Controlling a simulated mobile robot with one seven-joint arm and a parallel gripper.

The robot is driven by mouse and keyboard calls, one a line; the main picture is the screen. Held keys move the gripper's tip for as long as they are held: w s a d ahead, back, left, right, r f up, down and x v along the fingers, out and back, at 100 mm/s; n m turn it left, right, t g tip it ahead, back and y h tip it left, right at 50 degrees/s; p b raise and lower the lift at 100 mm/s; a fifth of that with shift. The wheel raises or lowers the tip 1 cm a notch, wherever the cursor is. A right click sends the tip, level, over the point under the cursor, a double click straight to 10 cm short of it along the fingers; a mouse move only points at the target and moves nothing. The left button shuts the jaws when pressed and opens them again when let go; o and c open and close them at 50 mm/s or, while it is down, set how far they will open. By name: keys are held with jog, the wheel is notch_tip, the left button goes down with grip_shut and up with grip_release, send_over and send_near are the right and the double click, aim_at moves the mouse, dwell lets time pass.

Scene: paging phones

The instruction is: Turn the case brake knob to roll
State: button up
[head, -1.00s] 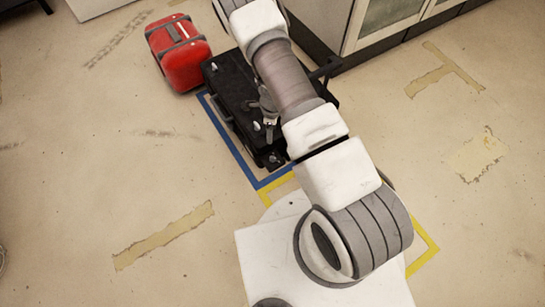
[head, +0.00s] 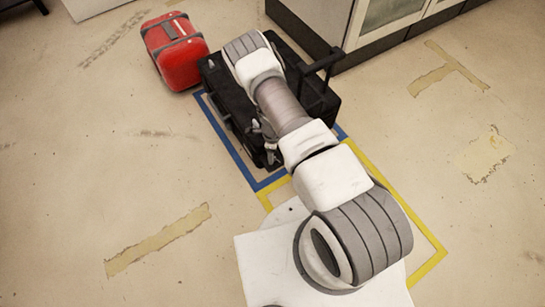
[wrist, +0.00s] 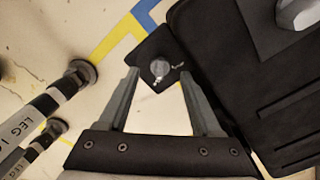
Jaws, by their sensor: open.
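The black case (head: 326,100) stands on the floor, partly hidden under my arm in the head view. In the wrist view the case (wrist: 215,45) fills the right side. A small dark plate (wrist: 146,50) juts out beside it and carries a silver knob (wrist: 159,68), which I take for the brake knob. My gripper (wrist: 158,74) is open, with one finger on each side of the knob in the picture. I cannot tell whether either finger touches it. The markings by the knob are too small to read.
A red case (head: 175,52) lies just left of the black case. Striped legs with "LEG LO" lettering (wrist: 45,108) stand at the left in the wrist view. Blue tape (head: 232,150) borders the case. A cabinet (head: 345,40) stands behind; the floor at left is clear.

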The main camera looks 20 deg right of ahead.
jog(key=shift+f, duration=1)
grip_shut()
